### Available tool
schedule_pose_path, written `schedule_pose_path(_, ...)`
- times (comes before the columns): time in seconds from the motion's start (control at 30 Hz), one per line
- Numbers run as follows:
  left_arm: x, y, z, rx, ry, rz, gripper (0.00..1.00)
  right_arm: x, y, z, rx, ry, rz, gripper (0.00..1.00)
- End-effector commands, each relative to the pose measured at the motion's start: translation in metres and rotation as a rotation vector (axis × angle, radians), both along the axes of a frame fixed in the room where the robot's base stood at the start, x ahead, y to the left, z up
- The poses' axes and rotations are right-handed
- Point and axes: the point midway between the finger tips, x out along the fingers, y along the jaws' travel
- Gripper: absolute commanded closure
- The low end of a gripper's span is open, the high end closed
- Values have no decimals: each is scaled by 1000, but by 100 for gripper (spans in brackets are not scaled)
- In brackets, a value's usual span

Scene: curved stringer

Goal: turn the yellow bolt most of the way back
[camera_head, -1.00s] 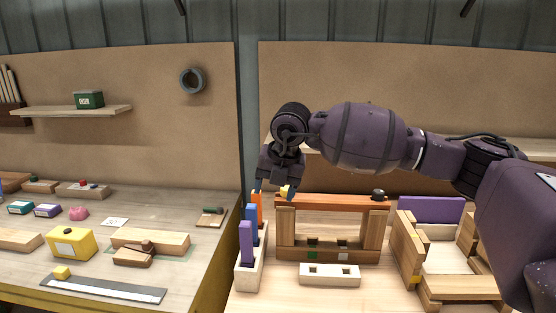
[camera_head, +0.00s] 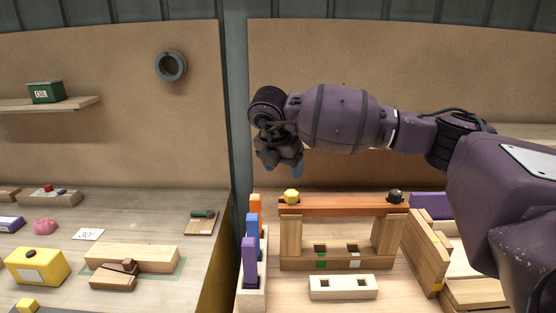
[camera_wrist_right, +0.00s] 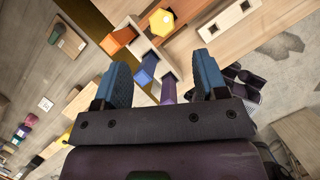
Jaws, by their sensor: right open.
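The yellow bolt (camera_head: 291,196) sits on the left end of an orange-brown beam (camera_head: 340,206), which lies across two wooden posts. A black bolt (camera_head: 396,196) is on the beam's right end. In the right wrist view the yellow bolt (camera_wrist_right: 162,21) shows a hexagonal head, beyond the fingers. My right gripper (camera_head: 284,170) is above and slightly behind the yellow bolt, apart from it. In the wrist view its two blue fingertips (camera_wrist_right: 160,82) are wide apart with nothing between them in grip. My left gripper is not in view.
A pale rack (camera_head: 252,290) with orange, blue and purple upright blocks stands left of the beam frame. A pale two-hole block (camera_head: 343,287) lies in front. A wooden box (camera_head: 430,250) is at right. The left bench holds a yellow box (camera_head: 37,266).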

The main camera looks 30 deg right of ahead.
Motion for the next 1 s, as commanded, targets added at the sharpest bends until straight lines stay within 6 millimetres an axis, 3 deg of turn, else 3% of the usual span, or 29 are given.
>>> schedule_pose_path(0.2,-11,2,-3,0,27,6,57,5,-11,-29,0,3,-1,34)
schedule_pose_path(0.6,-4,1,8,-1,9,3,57,15,-29,-80,0,2,0,34)
schedule_pose_path(1.0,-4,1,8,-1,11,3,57,18,-33,-92,0,0,2,34)
